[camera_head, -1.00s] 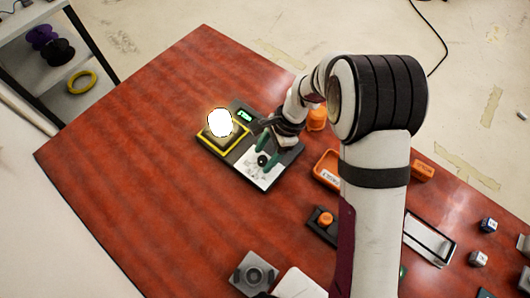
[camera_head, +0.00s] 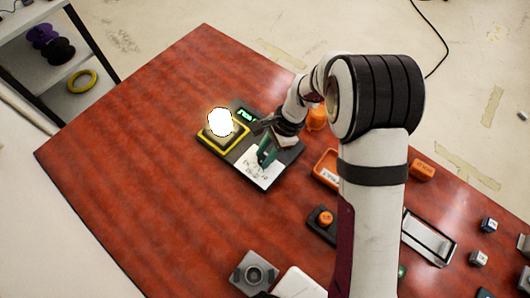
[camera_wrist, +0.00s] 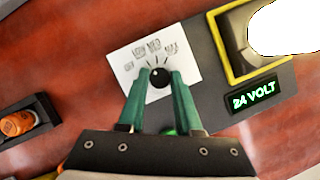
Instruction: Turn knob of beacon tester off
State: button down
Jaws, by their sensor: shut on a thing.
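The beacon tester (camera_head: 278,173) is a dark box on the red-brown table, with a white label plate marked OFF, LOW, MED and MAX. Its round black knob (camera_wrist: 160,77) sits at the plate's middle in the wrist view; in the head view my fingers hide it. A glowing white lamp (camera_head: 219,122) in a yellow frame is at the tester's left end. A green display (camera_wrist: 253,100) reads 24 VOLT. My gripper (camera_head: 266,156) is over the plate, its teal fingers shut on the knob from both sides. I cannot tell which mark the knob points at.
Right of the tester stand an orange thing (camera_head: 316,119) and an orange tray (camera_head: 327,166). A dark box with an orange button (camera_head: 325,217) and a grey device (camera_head: 253,273) lie nearer. The table's left side is clear.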

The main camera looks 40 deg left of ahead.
jog(key=shift+a+n+h, duration=0.1)
jog(key=shift+n+h, duration=0.45)
jog(key=shift+n, duration=0.9)
jog(key=shift+a+n+h, duration=0.1)
jog(key=shift+n+h, duration=0.45)
jog(key=shift+n, duration=0.9)
jog(key=c, duration=0.6)
grip_release()
jog(key=shift+w+r, duration=0.1)
jog(key=v, duration=1.5)
jog(key=shift+w+r+g, duration=0.2)
jog(key=shift+w+g, duration=0.1)
jog(key=shift+w, duration=0.15)
